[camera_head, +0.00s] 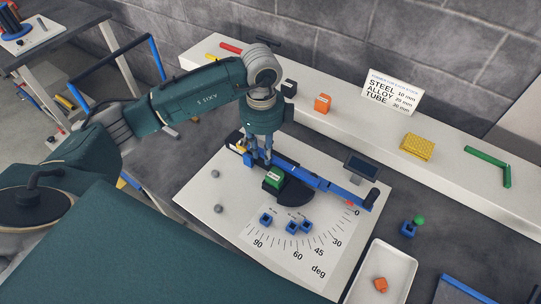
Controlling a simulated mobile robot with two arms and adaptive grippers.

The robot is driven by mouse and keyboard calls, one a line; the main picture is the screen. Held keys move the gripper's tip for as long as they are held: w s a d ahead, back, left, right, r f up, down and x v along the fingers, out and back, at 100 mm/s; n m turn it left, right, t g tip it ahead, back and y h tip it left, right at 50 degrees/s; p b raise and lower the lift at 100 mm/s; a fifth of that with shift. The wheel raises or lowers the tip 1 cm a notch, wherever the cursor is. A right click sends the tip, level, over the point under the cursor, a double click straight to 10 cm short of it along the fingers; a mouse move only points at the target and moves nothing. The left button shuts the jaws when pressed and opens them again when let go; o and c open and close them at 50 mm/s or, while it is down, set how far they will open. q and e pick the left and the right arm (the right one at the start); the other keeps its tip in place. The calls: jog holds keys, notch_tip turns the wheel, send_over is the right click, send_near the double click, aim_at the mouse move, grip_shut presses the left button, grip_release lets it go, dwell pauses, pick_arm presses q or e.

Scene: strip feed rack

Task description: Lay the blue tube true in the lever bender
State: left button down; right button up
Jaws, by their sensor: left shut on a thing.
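The lever bender stands on a white board (200,187) with a printed degree scale (300,240). Its blue lever arm (335,188) runs to a black handle (372,197) near the 0 mark. A green block (273,178) sits by the dark round former (297,191). My left gripper (260,158) points down over the bender's upper left end, shut on the blue tube. The fingers hide much of the tube. It cannot be told apart clearly from the blue bender parts, nor can its seating be judged. My right gripper is not in view.
Blue square blocks (292,227) lie on the scale. A small dark screen (361,168) stands behind the lever. The back shelf (340,133) holds a sign (391,92), an orange block (322,103), a yellow block (417,147) and a green bent piece (490,163). A white tray (398,262) holds an orange piece (381,284).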

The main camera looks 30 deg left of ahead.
pick_arm(q)
jog(key=shift+f+b, duration=0.85)
jog(key=shift+f, duration=0.35)
jog(key=c, duration=1.4)
grip_release()
jog(key=shift+r, duration=0.1)
jog(key=shift+c, duration=0.2)
notch_tip(320, 180, up, 12)
